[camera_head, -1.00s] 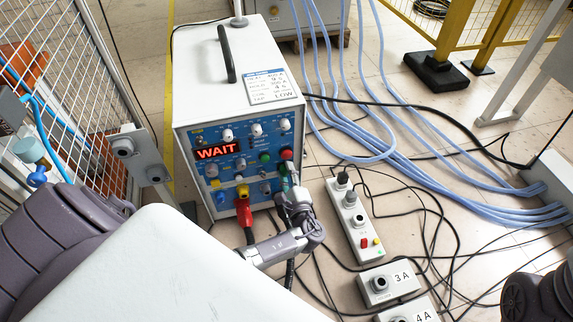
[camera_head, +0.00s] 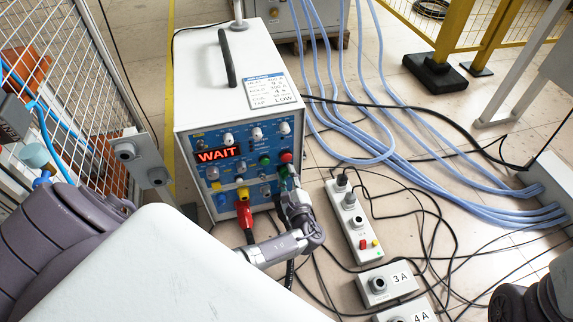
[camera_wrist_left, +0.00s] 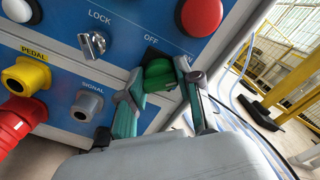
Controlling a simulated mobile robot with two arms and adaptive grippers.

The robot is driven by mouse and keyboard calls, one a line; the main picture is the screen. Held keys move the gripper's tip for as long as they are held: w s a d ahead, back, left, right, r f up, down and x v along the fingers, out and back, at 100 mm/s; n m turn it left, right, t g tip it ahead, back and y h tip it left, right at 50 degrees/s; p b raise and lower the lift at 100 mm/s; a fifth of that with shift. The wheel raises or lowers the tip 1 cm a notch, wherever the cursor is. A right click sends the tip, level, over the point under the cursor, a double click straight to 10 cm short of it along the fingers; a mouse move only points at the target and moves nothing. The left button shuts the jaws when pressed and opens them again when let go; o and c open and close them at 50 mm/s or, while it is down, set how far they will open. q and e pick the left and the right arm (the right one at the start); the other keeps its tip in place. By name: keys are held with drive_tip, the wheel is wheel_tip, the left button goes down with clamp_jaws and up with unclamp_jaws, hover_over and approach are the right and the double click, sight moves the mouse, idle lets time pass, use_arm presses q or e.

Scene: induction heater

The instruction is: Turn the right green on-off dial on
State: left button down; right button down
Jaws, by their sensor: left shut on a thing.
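The induction heater (camera_head: 215,85) is a white box with a blue front panel and a red display reading "WAIT". The right green dial (camera_wrist_left: 160,74) sits low on the panel's right side, below a red button (camera_wrist_left: 201,16), with the label "OFF" beside it in the left wrist view. My left gripper (camera_head: 286,180) is at this dial. In the left wrist view my left gripper (camera_wrist_left: 158,92) is shut on the dial, one finger on each side, and hides part of it. Another green knob (camera_head: 264,160) shows up and left in the head view. My right gripper is out of view.
A lock key switch (camera_wrist_left: 93,43), a grey signal socket (camera_wrist_left: 87,106) and a yellow pedal plug (camera_wrist_left: 27,76) are left of the dial. A red plug (camera_head: 244,213) hangs below. A socket strip (camera_head: 352,222) and cables lie on the floor to the right.

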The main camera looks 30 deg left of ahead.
use_arm(q)
drive_tip(key=c, duration=0.8)
unclamp_jaws()
drive_tip(key=shift+w, duration=0.1)
drive_tip(key=shift+o, duration=0.2)
drive_tip(key=v, duration=1.2)
